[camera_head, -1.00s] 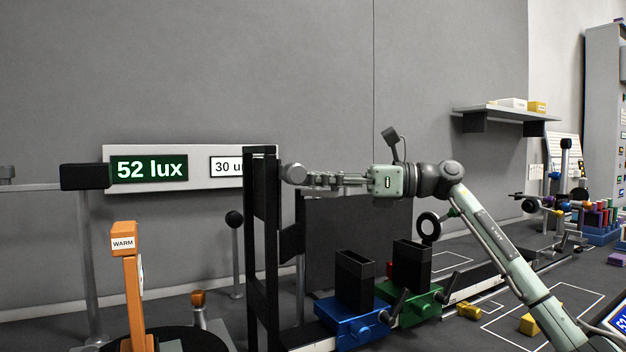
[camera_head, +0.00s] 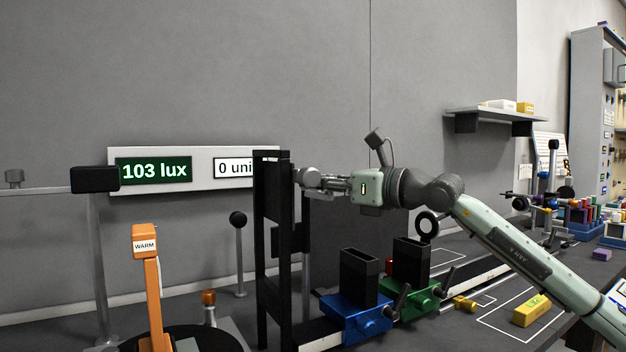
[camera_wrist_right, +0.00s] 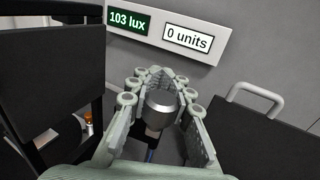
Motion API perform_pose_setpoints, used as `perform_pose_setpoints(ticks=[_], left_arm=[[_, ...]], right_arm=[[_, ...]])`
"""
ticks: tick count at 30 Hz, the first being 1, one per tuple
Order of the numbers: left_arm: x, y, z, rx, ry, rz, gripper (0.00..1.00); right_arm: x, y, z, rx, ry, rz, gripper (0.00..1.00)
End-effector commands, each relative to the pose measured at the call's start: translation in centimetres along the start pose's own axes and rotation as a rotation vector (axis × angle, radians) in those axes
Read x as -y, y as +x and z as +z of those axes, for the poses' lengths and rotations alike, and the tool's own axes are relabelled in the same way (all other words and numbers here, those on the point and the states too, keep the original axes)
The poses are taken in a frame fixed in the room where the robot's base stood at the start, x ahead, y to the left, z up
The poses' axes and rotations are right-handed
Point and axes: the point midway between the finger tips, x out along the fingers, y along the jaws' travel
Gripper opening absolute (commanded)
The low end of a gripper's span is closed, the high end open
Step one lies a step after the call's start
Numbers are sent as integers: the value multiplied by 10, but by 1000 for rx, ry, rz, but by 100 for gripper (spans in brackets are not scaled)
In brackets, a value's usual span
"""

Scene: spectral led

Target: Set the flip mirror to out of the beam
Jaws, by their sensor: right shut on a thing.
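My right gripper (camera_head: 318,180) reaches in from the right, level with the upper part of a tall black frame (camera_head: 268,230). In the right wrist view my right gripper (camera_wrist_right: 158,82) has its fingers closed around a grey cylindrical knob (camera_wrist_right: 172,103) on a dark stem. I cannot tell for certain which part is the flip mirror. The wall display (camera_head: 200,170) reads 103 lux, with 0 units beside it; it also shows in the right wrist view (camera_wrist_right: 165,30). My left gripper is out of view.
Blue (camera_head: 358,318) and green (camera_head: 408,300) blocks with black upright housings stand on a rail below my right arm. An orange post marked WARM (camera_head: 146,245) stands at front left. A yellow block (camera_head: 531,312) lies at right. A shelf (camera_head: 490,115) hangs behind.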

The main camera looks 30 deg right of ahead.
Motion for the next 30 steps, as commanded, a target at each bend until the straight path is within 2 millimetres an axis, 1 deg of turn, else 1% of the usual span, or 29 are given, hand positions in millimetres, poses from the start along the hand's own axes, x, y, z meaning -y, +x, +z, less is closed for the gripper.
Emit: perform_pose_setpoints(ticks=[6, 12, 22, 27, 28, 30], left_arm=[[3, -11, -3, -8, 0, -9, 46], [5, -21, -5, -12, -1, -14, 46], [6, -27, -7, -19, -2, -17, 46], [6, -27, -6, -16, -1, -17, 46], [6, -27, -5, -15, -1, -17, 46], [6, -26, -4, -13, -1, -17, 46]], right_arm=[[-2, 0, -1, 0, -1, -91, 0], [-1, 0, -1, -1, 2, -137, 0], [0, 1, -1, -4, 3, -152, 0], [-1, 1, -2, -4, 3, -151, 0], [-1, 1, -2, -4, 3, -151, 19], [-1, 1, -2, -4, 3, -151, 28]])
